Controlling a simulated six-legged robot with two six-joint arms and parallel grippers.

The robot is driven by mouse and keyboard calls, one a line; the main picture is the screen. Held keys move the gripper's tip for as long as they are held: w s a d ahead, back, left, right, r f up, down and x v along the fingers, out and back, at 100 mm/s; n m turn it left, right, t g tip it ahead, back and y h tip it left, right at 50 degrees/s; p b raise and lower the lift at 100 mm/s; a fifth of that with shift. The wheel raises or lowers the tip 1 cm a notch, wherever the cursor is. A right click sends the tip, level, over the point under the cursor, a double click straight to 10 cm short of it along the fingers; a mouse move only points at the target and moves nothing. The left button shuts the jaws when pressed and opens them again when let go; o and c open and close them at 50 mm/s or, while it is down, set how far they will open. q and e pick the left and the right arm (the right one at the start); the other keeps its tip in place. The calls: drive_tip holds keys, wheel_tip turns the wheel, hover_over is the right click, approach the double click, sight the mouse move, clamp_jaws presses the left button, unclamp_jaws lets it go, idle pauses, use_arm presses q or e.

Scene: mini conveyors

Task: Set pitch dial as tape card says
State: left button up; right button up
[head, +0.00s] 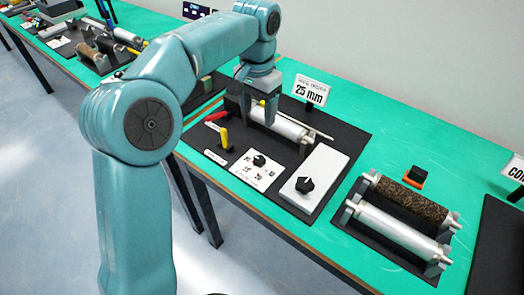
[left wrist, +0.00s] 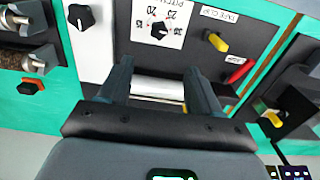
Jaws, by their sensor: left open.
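The pitch dial is a black knob (head: 259,160) on a white plate (head: 248,176) with printed numbers; the left wrist view shows it too (left wrist: 158,30), with "PITCH" and numbers upside down. I cannot tell which number its pointer is at. The card (head: 311,90) stands behind the station and reads "25 mm"; its smaller top line is unclear. My left gripper (head: 265,112) is open above the silver roller, behind the dial and apart from it. In the left wrist view its fingers (left wrist: 157,75) are spread, with the dial beyond their tips. My right gripper is not in view.
A white box with another black knob (head: 304,184) is right of the dial. A yellow lever (head: 224,138) and a red lever (head: 216,116) are at its left, near a "TAPE CLIP" label (left wrist: 219,15). Rollers (head: 395,227) lie at right.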

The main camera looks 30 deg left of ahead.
sight(258, 160)
use_arm(q)
drive_tip(key=f, duration=0.5)
drive_tip(key=f+b, duration=0.1)
drive_tip(key=f, duration=0.4)
drive_tip(key=f+b, duration=0.1)
drive_tip(key=f, duration=0.3)
drive_tip(key=shift+s+d+f, duration=0.1)
drive_tip(key=shift+s+f, duration=0.2)
drive_tip(key=shift+f, duration=0.45)
drive_tip(key=shift+s+f, duration=0.15)
drive_tip(key=shift+f, duration=0.1)
drive_tip(key=c, duration=1)
